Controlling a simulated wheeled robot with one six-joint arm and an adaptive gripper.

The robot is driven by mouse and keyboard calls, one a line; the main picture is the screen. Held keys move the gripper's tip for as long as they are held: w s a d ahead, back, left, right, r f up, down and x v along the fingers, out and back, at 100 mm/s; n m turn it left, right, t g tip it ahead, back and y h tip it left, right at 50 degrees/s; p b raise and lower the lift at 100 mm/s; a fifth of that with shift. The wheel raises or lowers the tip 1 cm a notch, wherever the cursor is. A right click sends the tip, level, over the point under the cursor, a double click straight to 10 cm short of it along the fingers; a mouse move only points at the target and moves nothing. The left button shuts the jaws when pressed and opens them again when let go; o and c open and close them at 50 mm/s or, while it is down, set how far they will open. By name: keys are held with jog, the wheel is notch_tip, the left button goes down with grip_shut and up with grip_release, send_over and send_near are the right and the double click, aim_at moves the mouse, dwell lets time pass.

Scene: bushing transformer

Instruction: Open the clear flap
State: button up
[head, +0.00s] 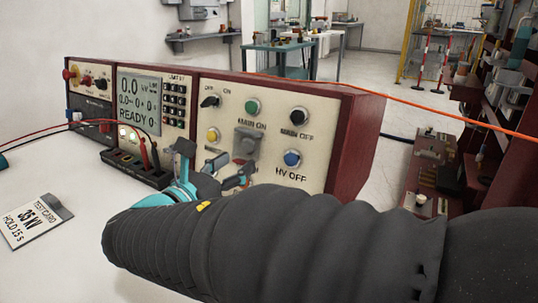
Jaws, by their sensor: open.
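The clear flap (247,145) shows as a greyish see-through cover on the right part of the panel, between the green MAIN ON button (252,107) and the blue HV OFF button (292,158). It looks shut over what is behind it. My gripper (214,160) is in front of the panel, below and left of the flap, with its fingers spread and nothing seen between them. Its right finger is close under the flap; I cannot tell if they touch. My dark sleeved arm hides the lower panel edge.
The red-framed console (355,130) stands on a white table (60,180). A yellow button (213,135) and black knobs are around the flap. Red and black leads run to a black terminal block (130,165) at the left. A test card (38,222) lies at the front left.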

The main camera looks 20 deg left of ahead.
jog(key=shift+c, duration=0.2)
grip_shut()
jog(key=shift+s+r, duration=0.1)
jog(key=shift+r, duration=0.05)
jog(key=g, duration=0.1)
jog(key=s+r+g, duration=0.1)
jog(key=g, duration=0.1)
jog(key=shift+a+r+y, duration=0.15)
jog(key=shift+y, duration=0.25)
notch_tip(320, 180, up, 8)
jog(key=g+y, duration=0.4)
jog(key=g, duration=1)
jog(key=shift+w, duration=0.25)
